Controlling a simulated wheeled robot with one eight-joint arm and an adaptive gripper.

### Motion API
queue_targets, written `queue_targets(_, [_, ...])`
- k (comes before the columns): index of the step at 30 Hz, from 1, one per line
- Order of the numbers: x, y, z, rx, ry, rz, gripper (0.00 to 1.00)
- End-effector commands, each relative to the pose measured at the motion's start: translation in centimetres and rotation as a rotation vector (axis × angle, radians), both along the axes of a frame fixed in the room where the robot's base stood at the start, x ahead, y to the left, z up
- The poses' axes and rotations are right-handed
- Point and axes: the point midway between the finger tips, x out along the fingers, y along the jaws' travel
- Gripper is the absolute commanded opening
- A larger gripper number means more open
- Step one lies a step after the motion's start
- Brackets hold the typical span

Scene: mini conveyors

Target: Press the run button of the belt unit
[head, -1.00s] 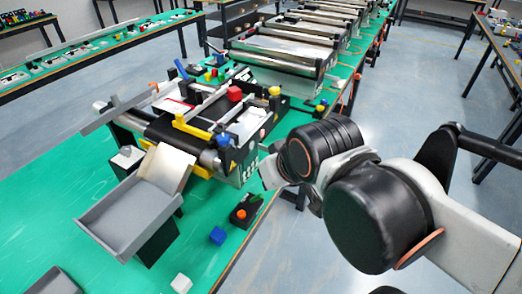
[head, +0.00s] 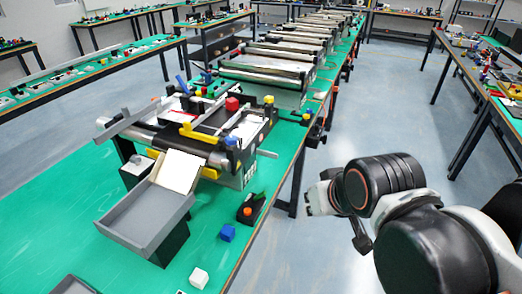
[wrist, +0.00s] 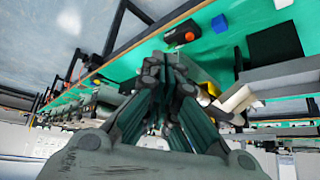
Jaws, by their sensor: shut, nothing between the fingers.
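The belt unit (head: 190,134) stands on the green table in the head view, with a dark belt, yellow guides and a side panel (head: 243,176) facing the aisle. A small black box (head: 251,208) with an orange button (head: 248,211) sits in front of it near the table edge. The box also shows in the wrist view (wrist: 181,37). I cannot tell which button is the run button. My gripper (wrist: 172,62) is shut and empty in the wrist view. In the head view my arm's end is right of the unit, over the aisle, apart from the table.
A grey chute tray (head: 145,218) slopes from the unit's near end. A blue cube (head: 227,233) and a white cube (head: 199,278) lie near the table edge. More belt units (head: 265,75) line the table behind. Open floor lies right of the table.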

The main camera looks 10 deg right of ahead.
Motion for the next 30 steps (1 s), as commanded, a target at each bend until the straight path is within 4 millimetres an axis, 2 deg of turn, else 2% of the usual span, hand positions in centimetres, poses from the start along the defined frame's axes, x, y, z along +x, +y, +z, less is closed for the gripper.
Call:
queue_targets(14, [4.4, 0.5, -0.2, 0.128, -0.011, -0.085, 0.0])
queue_targets(23, [10.2, 0.8, -1.4, 0.3, -0.021, -0.197, 0.0])
queue_targets(30, [15.1, 0.6, -3.1, 0.447, -0.031, -0.291, 0.0])
